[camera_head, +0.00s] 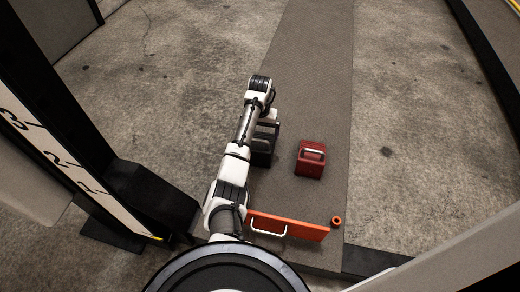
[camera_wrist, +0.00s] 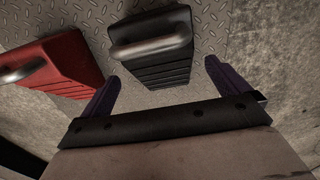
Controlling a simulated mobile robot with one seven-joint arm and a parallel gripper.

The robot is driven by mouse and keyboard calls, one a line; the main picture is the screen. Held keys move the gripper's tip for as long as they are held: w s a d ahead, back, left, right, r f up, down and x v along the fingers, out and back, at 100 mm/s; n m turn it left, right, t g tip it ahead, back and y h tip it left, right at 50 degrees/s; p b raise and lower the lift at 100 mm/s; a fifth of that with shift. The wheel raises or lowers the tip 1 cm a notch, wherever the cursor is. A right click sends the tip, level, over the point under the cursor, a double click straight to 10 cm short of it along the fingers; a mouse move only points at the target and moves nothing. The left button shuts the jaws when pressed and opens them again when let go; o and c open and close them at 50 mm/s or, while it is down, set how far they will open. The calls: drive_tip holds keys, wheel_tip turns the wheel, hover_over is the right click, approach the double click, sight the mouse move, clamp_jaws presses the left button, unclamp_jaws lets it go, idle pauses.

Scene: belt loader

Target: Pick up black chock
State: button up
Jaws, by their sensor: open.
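The black chock (camera_head: 262,152) stands on the metal plate in the head view, partly hidden by my arm. In the wrist view the black chock (camera_wrist: 158,72) has a ribbed sloping face and a grey bar handle across its top. My gripper (camera_wrist: 163,72) is open, with one dark finger towards each side of the chock's near end. Nothing is held between the fingers. I cannot tell how far the fingers are above the chock. In the head view my gripper is mostly hidden by the wrist.
A red chock (camera_head: 310,164) with a grey handle stands just right of the black one; the wrist view shows it close to the left finger (camera_wrist: 70,70). An orange board (camera_head: 300,230) with a white handle and a small orange ring (camera_head: 337,221) are nearer. The far plate (camera_head: 315,60) is clear.

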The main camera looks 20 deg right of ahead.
wheel_tip(320, 180, down, 8)
drive_tip(key=b, duration=0.3)
drive_tip(key=shift+d+r, duration=0.15)
drive_tip(key=shift+r, duration=0.1)
drive_tip(key=shift+c, duration=0.3)
drive_tip(key=shift+w+r, duration=0.1)
drive_tip(key=c, duration=1)
drive_tip(key=shift+c, duration=0.2)
